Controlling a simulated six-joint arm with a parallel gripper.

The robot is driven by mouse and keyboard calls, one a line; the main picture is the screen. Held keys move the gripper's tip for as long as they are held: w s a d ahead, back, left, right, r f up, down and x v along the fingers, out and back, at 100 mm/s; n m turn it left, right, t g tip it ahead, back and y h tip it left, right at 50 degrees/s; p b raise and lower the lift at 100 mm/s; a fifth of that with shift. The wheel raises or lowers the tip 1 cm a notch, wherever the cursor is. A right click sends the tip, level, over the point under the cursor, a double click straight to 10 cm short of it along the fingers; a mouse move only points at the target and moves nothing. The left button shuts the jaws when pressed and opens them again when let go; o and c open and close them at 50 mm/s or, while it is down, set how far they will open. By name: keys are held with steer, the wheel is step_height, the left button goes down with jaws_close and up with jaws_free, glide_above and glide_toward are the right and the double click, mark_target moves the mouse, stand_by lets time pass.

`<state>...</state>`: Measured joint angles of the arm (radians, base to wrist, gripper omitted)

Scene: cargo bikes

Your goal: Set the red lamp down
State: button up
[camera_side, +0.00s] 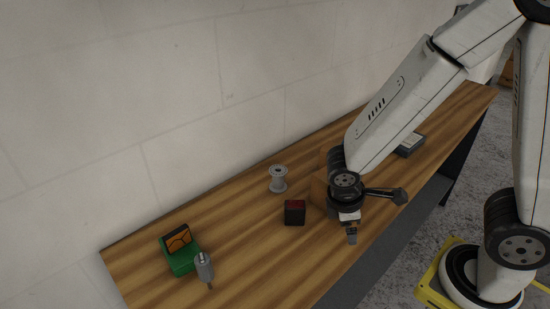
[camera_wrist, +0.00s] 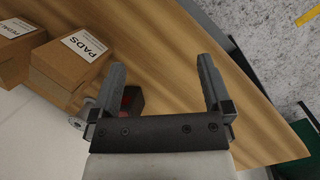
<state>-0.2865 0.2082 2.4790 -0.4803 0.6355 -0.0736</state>
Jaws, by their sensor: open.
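The red lamp, a small black block with a red top face (camera_side: 294,206), stands on the wooden bench to the left of my gripper (camera_side: 351,238) in the side view. In the wrist view a dark block with red on it (camera_wrist: 131,97) shows partly behind the left finger. How high the fingertips are above the wood is hard to tell.
A grey spool (camera_side: 278,179) stands behind the lamp. A green case (camera_side: 180,256) and a grey cylindrical tool (camera_side: 204,266) are at the left end. Cardboard boxes, one marked PADS (camera_wrist: 70,68), stand near my gripper. The bench (camera_side: 245,245) is clear left of the lamp.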

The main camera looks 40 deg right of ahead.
steer(key=w+r+m+t+y, duration=0.1)
steer(key=m, duration=0.2)
steer(key=w+d+r+m+t+y, duration=0.1)
steer(key=m, duration=0.2)
steer(key=w+d+r+m+t+y, duration=0.1)
steer(key=m, duration=0.1)
steer(key=shift+d+r+m, duration=0.2)
steer(key=shift+r+m, duration=0.05)
steer(key=shift+m, duration=0.15)
